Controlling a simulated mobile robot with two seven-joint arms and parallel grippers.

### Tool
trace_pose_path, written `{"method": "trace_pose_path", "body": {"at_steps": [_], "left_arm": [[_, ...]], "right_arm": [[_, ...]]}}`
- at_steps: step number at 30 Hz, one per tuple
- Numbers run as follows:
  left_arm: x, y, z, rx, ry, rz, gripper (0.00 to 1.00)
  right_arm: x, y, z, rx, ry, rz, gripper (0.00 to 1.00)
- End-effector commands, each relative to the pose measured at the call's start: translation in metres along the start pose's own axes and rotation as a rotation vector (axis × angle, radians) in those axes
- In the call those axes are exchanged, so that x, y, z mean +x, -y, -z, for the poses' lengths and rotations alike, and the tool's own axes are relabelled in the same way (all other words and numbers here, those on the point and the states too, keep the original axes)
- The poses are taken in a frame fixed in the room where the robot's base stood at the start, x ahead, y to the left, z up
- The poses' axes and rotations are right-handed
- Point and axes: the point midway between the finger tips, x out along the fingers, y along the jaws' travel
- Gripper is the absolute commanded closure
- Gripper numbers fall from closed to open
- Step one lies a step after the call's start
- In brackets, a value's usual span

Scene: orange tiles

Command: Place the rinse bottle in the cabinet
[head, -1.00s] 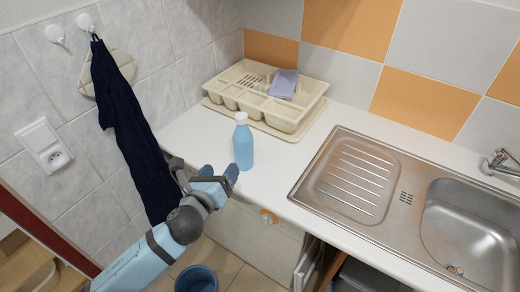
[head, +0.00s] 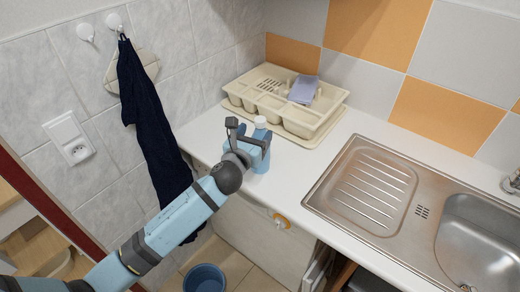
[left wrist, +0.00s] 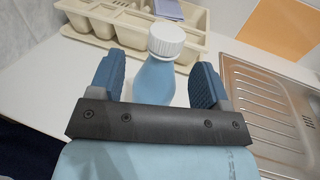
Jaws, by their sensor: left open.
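The rinse bottle (head: 261,158) is light blue with a white cap and stands upright on the white counter. In the left wrist view the bottle (left wrist: 158,72) stands between the two blue finger pads, with gaps on both sides. My left gripper (head: 256,145) is open around or just in front of the bottle and partly hides it in the head view. In the left wrist view the left gripper (left wrist: 158,85) is also open. The cabinet (head: 258,236) is below the counter, with an opening at its right near the bottom edge. My right gripper is not in view.
A cream dish rack (head: 240,90) with a folded lilac cloth (head: 303,89) stands behind the bottle. A steel sink (head: 440,205) is at the right. A dark towel (head: 150,120) hangs at the left. A blue bucket (head: 204,278) is on the floor.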

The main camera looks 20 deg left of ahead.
Motion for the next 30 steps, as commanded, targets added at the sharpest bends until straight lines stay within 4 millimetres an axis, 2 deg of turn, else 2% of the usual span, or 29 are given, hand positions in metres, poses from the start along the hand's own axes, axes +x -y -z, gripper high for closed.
{"method": "trace_pose_path", "body": {"at_steps": [1, 6, 15, 24, 30], "left_arm": [[0.009, 0.002, -0.005, -0.004, 0.002, -0.001, 0.29], [0.031, 0.002, -0.004, -0.003, 0.001, -0.001, 0.29], [0.035, 0.002, -0.003, -0.001, 0.000, 0.000, 0.29], [0.035, 0.002, -0.003, -0.001, 0.000, 0.000, 0.98], [0.035, 0.002, -0.004, -0.001, 0.002, 0.000, 1.00]], "right_arm": [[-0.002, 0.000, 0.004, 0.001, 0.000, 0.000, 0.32], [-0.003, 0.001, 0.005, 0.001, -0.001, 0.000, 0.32], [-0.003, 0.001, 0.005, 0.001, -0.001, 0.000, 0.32], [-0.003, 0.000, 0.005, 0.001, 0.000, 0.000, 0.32], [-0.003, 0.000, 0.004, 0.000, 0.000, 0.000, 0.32]]}}
